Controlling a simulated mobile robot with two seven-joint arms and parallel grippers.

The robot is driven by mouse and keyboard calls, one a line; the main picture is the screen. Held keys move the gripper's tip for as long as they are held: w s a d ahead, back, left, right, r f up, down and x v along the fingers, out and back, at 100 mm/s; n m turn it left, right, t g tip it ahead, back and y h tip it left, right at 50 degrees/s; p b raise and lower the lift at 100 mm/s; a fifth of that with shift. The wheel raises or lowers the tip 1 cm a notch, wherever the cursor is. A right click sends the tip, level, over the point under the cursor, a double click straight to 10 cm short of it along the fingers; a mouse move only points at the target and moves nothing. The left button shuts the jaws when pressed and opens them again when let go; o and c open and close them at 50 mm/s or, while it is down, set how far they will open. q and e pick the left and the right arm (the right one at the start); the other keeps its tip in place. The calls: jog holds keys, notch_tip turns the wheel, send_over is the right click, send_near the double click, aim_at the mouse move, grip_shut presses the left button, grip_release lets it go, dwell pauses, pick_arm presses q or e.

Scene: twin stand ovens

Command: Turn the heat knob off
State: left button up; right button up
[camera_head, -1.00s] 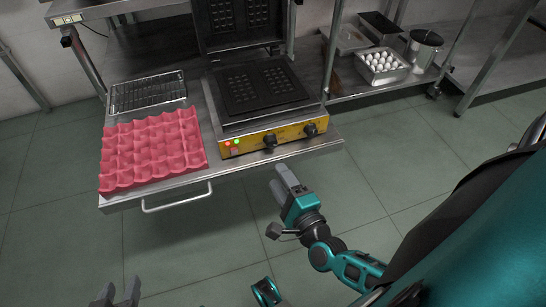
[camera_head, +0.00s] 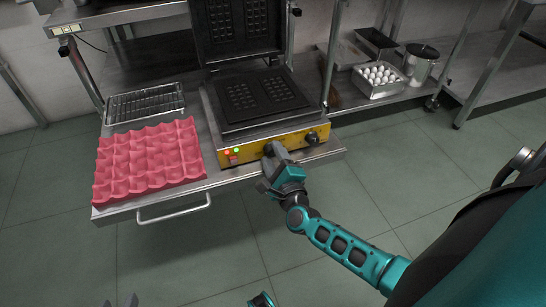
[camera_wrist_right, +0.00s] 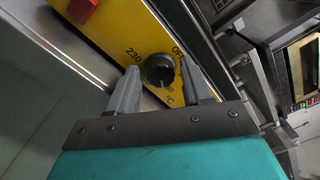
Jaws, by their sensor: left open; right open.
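The waffle iron (camera_head: 255,92) stands open on the steel stand, with a yellow front panel (camera_head: 290,147). The heat knob (camera_wrist_right: 158,70) is dark and round, marked 230, OFF and °C in the right wrist view. In the head view my right gripper (camera_head: 271,151) mostly hides it. In the wrist view my right gripper (camera_wrist_right: 160,84) is open, with one finger on each side of the knob; I cannot tell whether they touch it. A second knob (camera_head: 312,138) sits further right. My left gripper (camera_head: 120,302) is open, barely showing at the bottom edge.
A red switch (camera_wrist_right: 83,9) and lit red and green lamps (camera_head: 232,151) are on the panel. A pink egg tray (camera_head: 150,160) and a wire rack (camera_head: 146,103) lie to the left. A drawer handle (camera_head: 172,210) is below. Eggs (camera_head: 380,76) and a pot (camera_head: 421,62) stand at right.

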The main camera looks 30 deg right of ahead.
jog(key=shift+w+d, duration=0.1)
jog(key=shift+w, duration=0.2)
jog(key=shift+c, duration=0.4)
jog(key=c, duration=0.7)
jog(key=shift+o, duration=0.2)
